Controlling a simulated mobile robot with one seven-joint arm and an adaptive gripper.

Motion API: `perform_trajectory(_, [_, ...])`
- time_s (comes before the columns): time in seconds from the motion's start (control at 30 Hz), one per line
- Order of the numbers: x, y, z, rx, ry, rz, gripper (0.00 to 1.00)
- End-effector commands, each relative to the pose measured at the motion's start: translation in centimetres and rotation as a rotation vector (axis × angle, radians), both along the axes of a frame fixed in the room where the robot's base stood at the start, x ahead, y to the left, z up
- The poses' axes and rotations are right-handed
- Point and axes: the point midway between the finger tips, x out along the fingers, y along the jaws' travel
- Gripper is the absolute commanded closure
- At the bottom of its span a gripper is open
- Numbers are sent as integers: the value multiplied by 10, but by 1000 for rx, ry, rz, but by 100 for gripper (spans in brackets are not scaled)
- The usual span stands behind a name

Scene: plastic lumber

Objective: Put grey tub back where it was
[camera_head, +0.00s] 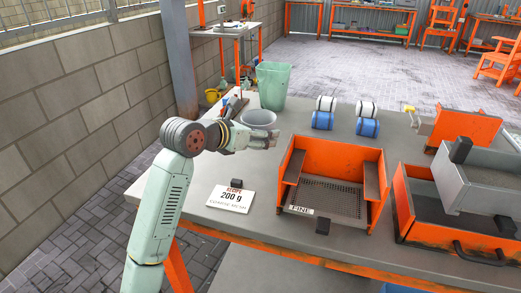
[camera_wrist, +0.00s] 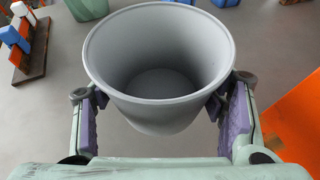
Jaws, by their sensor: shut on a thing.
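The grey tub (camera_head: 259,118) is at the left part of the grey table, beyond the recipe card. In the wrist view the tub (camera_wrist: 160,112) is upright, open-topped and empty inside. My gripper (camera_head: 262,138) reaches it from the left in the head view and partly covers its lower front. In the wrist view my gripper (camera_wrist: 160,100) has one purple-padded finger on each side of the tub, shut on its wall. I cannot tell whether the tub's base touches the table.
A pale green bin (camera_head: 273,86) stands behind the tub. An orange tray marked FINE (camera_head: 335,185) and a recipe card (camera_head: 232,198) are nearer. A small rack (camera_wrist: 28,60) stands left of the tub.

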Motion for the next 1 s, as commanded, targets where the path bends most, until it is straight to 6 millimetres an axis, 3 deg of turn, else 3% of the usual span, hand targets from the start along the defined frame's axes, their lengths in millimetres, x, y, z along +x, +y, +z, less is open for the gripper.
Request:
perform_trajectory(0.43, [0, 0, -55, -1, 1, 0, 67])
perform_trajectory(0.9, [0, 0, -64, 1, -1, -1, 67])
perform_trajectory(0.93, [0, 0, -63, 1, -1, -1, 34])
perform_trajectory(1.0, [0, 0, -62, 1, 0, 0, 29])
